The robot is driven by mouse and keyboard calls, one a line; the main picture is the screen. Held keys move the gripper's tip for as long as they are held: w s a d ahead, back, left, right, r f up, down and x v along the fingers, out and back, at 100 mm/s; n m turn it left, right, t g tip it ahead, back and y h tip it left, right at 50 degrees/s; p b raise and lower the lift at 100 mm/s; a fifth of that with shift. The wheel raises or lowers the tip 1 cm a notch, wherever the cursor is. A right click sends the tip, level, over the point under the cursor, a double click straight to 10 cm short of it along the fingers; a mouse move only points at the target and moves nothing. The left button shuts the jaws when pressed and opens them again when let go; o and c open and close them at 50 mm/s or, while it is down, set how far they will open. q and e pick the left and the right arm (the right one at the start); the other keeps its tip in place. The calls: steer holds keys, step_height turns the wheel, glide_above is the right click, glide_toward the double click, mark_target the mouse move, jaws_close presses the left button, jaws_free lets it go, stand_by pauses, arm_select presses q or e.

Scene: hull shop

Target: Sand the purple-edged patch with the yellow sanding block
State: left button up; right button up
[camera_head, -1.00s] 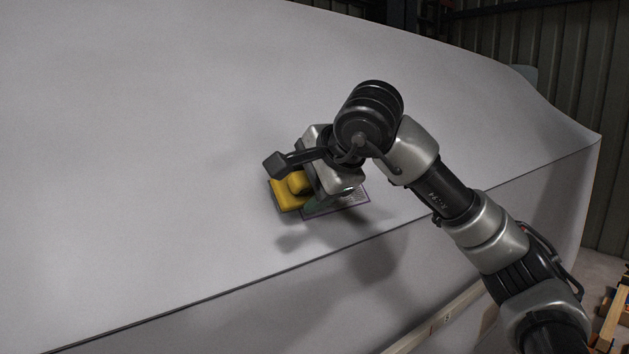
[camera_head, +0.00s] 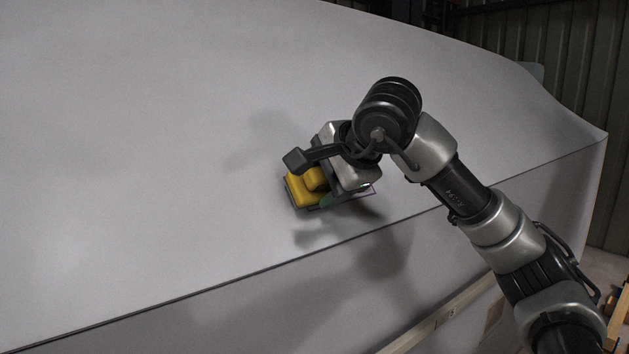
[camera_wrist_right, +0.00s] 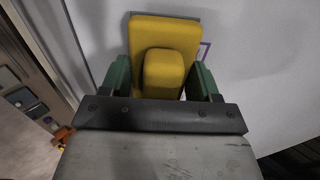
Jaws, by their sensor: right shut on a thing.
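The yellow sanding block (camera_head: 303,191) lies on the pale hull surface, close above the hull's long edge. My right gripper (camera_head: 326,190) is shut on the block's raised grip. In the right wrist view, the green fingers (camera_wrist_right: 162,80) stand on either side of the yellow grip, and the block's body (camera_wrist_right: 165,30) reaches out ahead of them. The purple-edged patch (camera_head: 365,191) is mostly hidden by the block and gripper. Its right end shows in the head view, and a purple corner (camera_wrist_right: 205,50) shows beside the block in the wrist view. My left gripper is not in view.
The broad hull (camera_head: 150,150) slopes to an edge with a side wall below it. The hull left of and above the block is clear. A wooden beam (camera_head: 450,312) runs along the lower side. A corrugated wall (camera_head: 570,90) stands behind.

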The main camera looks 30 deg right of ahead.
mark_target(339, 206)
steer(key=d, duration=0.1)
steer(key=s+d+f+b, duration=0.1)
steer(key=d+f+b, duration=0.1)
steer(key=shift+s+d+f, duration=0.2)
steer(key=shift+s+d, duration=0.1)
steer(key=shift+s, duration=0.1)
steer(key=shift+s+d+f, duration=0.1)
steer(key=shift+s+d, duration=0.05)
steer(key=shift+d, duration=0.25)
steer(key=shift+b+x, duration=0.4)
steer(key=shift+x, duration=0.6)
steer(key=shift+a, duration=0.1)
